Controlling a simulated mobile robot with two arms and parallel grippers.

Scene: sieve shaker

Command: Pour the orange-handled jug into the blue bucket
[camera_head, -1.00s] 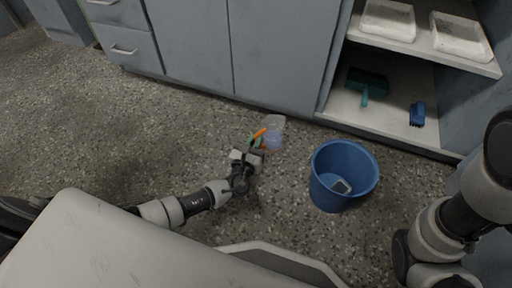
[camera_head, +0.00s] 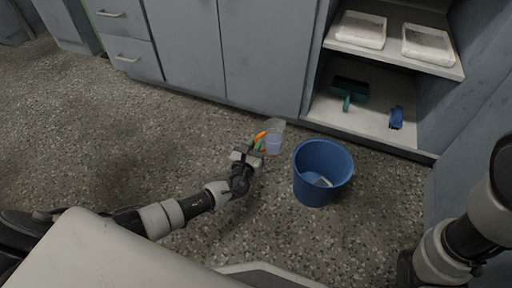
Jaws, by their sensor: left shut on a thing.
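The jug (camera_head: 274,141) is small and translucent with an orange handle, near the cabinet fronts in the middle of the head view. My left gripper (camera_head: 257,147) is shut on its orange handle, and the jug looks roughly upright. I cannot tell what is inside the jug. The blue bucket (camera_head: 308,189) stands on the floor to the right of the jug, apart from it. A small light-and-dark object (camera_head: 322,182) lies inside the bucket. My right arm shows at the right edge, but its gripper is out of view.
Grey cabinets (camera_head: 190,60) stand behind the jug. An open shelf (camera_head: 345,120) at the right holds a teal dustpan-like tool (camera_head: 348,92), a blue brush (camera_head: 396,117) and two white trays (camera_head: 361,30) (camera_head: 428,45). The speckled floor at left is clear.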

